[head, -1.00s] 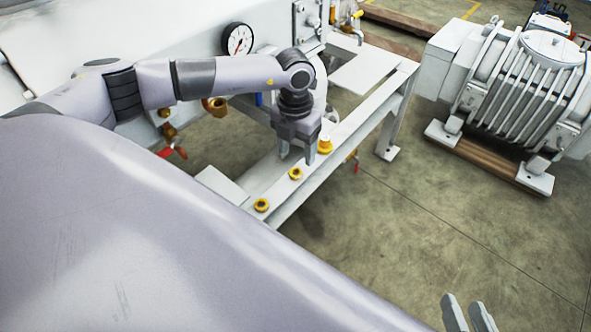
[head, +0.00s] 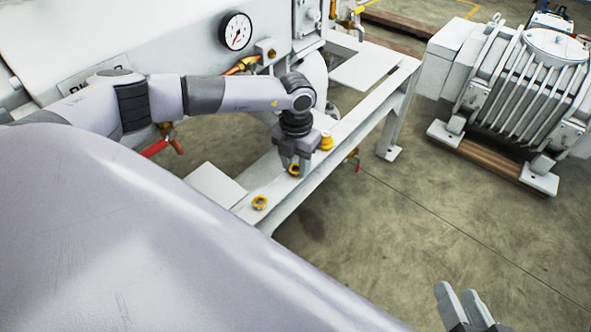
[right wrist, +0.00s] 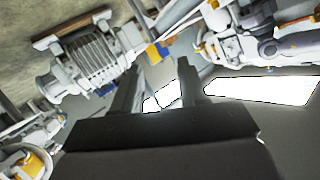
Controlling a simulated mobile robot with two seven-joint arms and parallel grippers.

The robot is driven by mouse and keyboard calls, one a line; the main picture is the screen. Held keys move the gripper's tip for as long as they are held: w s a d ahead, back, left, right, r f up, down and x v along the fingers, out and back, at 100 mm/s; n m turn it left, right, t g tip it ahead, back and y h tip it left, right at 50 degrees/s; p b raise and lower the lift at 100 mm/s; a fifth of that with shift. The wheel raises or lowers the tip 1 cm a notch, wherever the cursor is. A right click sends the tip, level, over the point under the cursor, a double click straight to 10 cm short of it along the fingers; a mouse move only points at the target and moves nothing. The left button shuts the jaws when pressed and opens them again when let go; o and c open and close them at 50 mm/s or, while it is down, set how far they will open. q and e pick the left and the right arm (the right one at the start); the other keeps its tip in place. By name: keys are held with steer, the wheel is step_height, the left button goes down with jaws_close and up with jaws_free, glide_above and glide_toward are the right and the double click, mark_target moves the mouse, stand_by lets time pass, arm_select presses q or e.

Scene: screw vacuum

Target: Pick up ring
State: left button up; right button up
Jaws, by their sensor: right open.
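A yellow ring (head: 294,170) with a dark centre sits on the white frame rail, partly hidden by my left gripper. My left gripper (head: 295,171) points down right at this ring, its fingertips around or just in front of it; I cannot tell whether they touch it. A second yellow ring (head: 260,203) lies on the rail, nearer and to the left. My right gripper (head: 458,290) is open and empty at the bottom edge of the head view, away from the rings. Its two fingers (right wrist: 157,66) stand apart in the right wrist view.
A yellow stepped part (head: 326,141) stands on the rail (head: 366,101) just right of my left gripper. A pressure gauge (head: 236,31) and red-handled valve (head: 155,148) are behind my arm. A ribbed motor (head: 530,85) stands on the right. The floor between is clear.

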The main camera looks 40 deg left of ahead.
mark_target(296, 168)
arm_select(q)
steer(key=c, duration=0.5)
step_height(296, 168, up, 20)
steer(key=p, duration=0.6)
arm_select(e)
steer(key=d+h, duration=0.1)
steer(key=s+d+r+h, duration=0.1)
steer(key=d, duration=0.1)
steer(key=d+n, duration=0.1)
steer(key=shift+s+d+r+h, duration=0.15)
steer(key=shift+s+d+h, duration=0.05)
steer(key=shift+d+h, duration=0.2)
